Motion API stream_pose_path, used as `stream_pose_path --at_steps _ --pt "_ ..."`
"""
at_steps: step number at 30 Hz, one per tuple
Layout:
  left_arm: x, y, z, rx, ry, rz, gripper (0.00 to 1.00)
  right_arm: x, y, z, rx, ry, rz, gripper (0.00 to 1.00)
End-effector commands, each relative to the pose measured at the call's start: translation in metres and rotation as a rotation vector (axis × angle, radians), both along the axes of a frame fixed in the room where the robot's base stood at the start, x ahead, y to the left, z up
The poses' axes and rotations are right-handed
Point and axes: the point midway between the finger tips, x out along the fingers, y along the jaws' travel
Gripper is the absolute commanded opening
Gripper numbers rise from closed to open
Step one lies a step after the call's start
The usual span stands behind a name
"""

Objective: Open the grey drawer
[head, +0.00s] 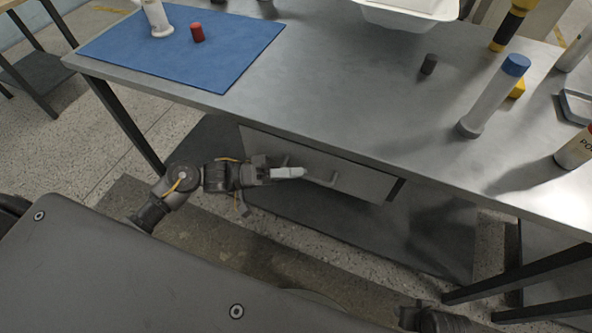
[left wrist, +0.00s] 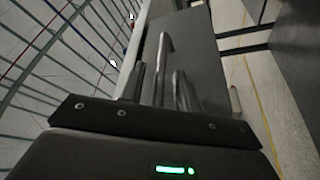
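The grey drawer (head: 350,178) is under the workbench in the head view, its front looking flush with its housing. Its bar handle (head: 322,181) stands out from the front. My left gripper (head: 288,172) is at the handle's left part. In the left wrist view, the drawer front (left wrist: 190,50) fills the upper middle, and the handle (left wrist: 166,45) runs down between the two fingers of my left gripper (left wrist: 160,78). The fingers are apart, with gaps visible beside the bar. A dark part of my right arm shows at the bottom of the head view; its fingers cannot be made out.
The workbench top (head: 330,75) is above the drawer. A table leg (head: 125,120) stands left of the drawer.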

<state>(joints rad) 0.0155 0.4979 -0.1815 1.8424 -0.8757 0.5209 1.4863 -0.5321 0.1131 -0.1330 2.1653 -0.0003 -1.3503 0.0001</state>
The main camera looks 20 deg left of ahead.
Motion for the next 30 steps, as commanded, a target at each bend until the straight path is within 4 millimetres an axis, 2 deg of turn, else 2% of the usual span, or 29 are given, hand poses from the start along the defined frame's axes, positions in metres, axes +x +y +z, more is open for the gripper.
stream_pose_path --at_steps 3,11,19,30 --pt "0.0017 -0.0059 0.0015 -0.001 0.000 0.001 0.32 0.0004 0.0001 0.0001 0.000 -0.001 0.000 0.56" --pt "0.0020 -0.0069 0.0014 0.001 0.000 0.001 0.32 0.0005 0.0001 0.0000 0.000 -0.002 0.000 0.56" --pt "0.0020 -0.0067 0.0014 0.000 0.000 0.001 0.00 0.0004 0.0002 -0.0001 0.000 -0.001 0.000 0.56" --pt "0.0006 -0.0077 0.0020 0.000 0.000 -0.002 0.00 0.0005 0.0003 0.0013 0.000 -0.002 0.000 0.56"
